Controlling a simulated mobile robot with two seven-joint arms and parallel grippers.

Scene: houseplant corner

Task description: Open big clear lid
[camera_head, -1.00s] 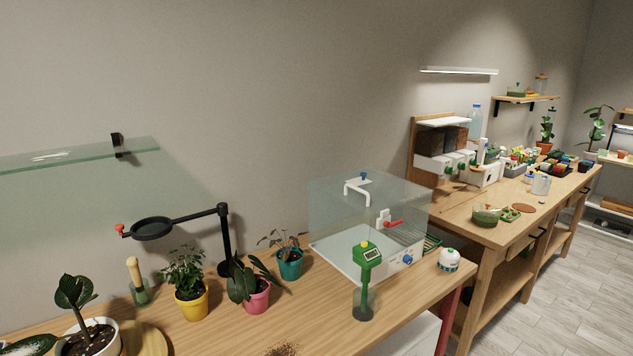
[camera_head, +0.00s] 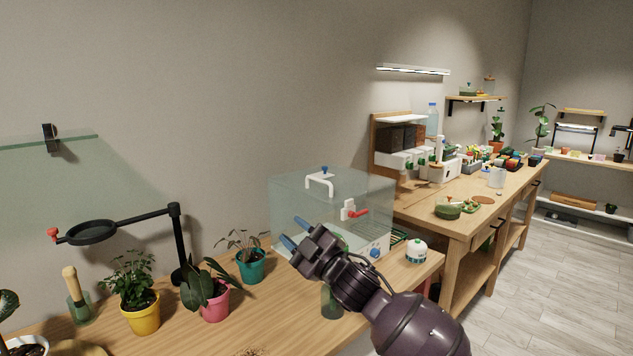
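The big clear lid (camera_head: 292,199) is a transparent box cover with a white arched handle (camera_head: 320,182) on top. It sits closed over a white base with a blue knob (camera_head: 375,252). A white latch with a red lever (camera_head: 357,213) is on its front side. My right gripper (camera_head: 288,233) is in front of the lid's lower left, its two blue-tipped fingers spread apart with nothing between them. I cannot tell whether it touches the lid. My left gripper is not in view.
Potted plants in yellow (camera_head: 142,312), pink (camera_head: 215,306) and teal (camera_head: 251,265) pots stand left of the box. A black magnifier stand (camera_head: 180,245) is behind them. A round white-and-green container (camera_head: 416,251) stands to the right. A second wooden bench (camera_head: 462,222) lies beyond.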

